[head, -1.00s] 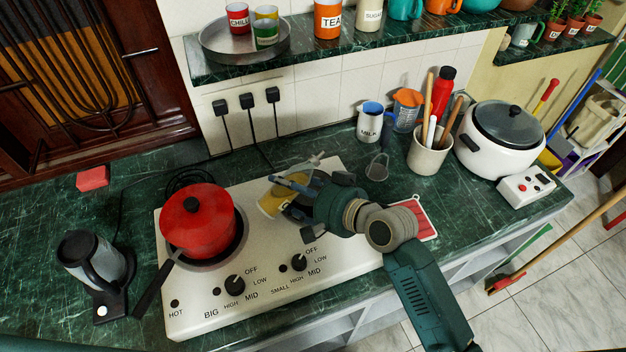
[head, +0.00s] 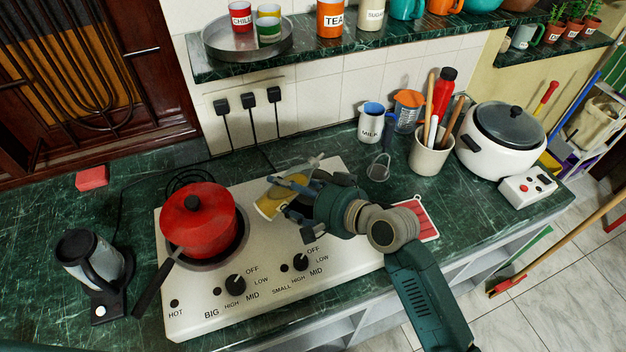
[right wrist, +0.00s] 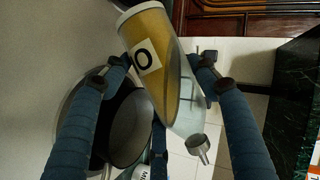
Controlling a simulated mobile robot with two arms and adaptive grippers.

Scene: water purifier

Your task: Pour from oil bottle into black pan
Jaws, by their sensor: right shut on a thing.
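The oil bottle (head: 270,203) has a yellow body, a clear neck and a metal spout. My right gripper (head: 288,193) is shut around it and holds it tilted above the right part of the white hob. The right wrist view shows the bottle (right wrist: 155,65) between the fingers (right wrist: 165,75), with an "O" label and its spout toward the lower right. The black pan (right wrist: 130,125) shows there to the left of the bottle, with the spout apart from it in the picture. In the head view my gripper hides most of the pan. My left gripper is out of view.
A red lidded pot (head: 198,222) stands on the hob (head: 215,320), left of the gripper. A shelf (head: 345,60) hangs above. The left counter has free room.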

